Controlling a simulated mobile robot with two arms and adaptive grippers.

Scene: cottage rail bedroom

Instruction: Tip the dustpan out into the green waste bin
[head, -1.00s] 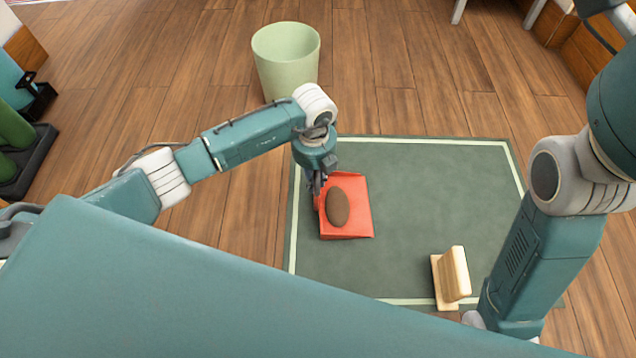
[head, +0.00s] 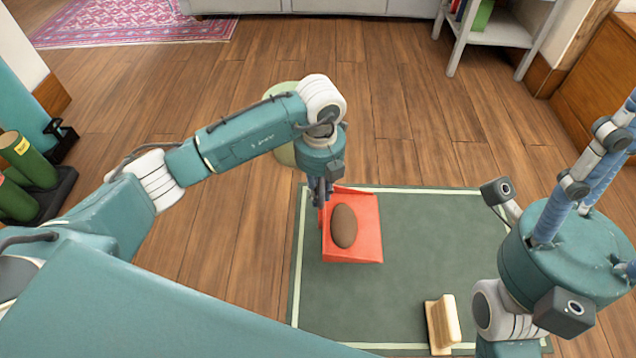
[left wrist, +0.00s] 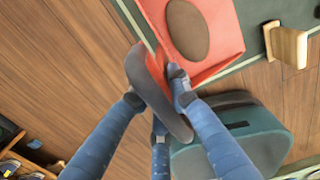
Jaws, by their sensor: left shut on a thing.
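The red dustpan (head: 366,248) appears over the far left part of the green mat, with a brown oval lump (head: 344,226) in it. My left gripper (head: 321,196) is shut on the dustpan's handle at its left side. In the left wrist view the fingers (left wrist: 163,85) close around the red handle, and the pan (left wrist: 222,45) shows at the top. The pale green waste bin (head: 284,155) stands on the floor behind my left forearm, which hides most of it. My right gripper (head: 600,180) is at the right edge, fingers up, fingertips cut off or unclear.
A cream wooden block-like object (head: 442,322) lies on the mat (head: 400,295) near the front. Green cylinders (head: 28,160) stand at the left, a white shelf (head: 495,32) at the back right. Wooden floor (head: 420,120) beyond the mat is clear.

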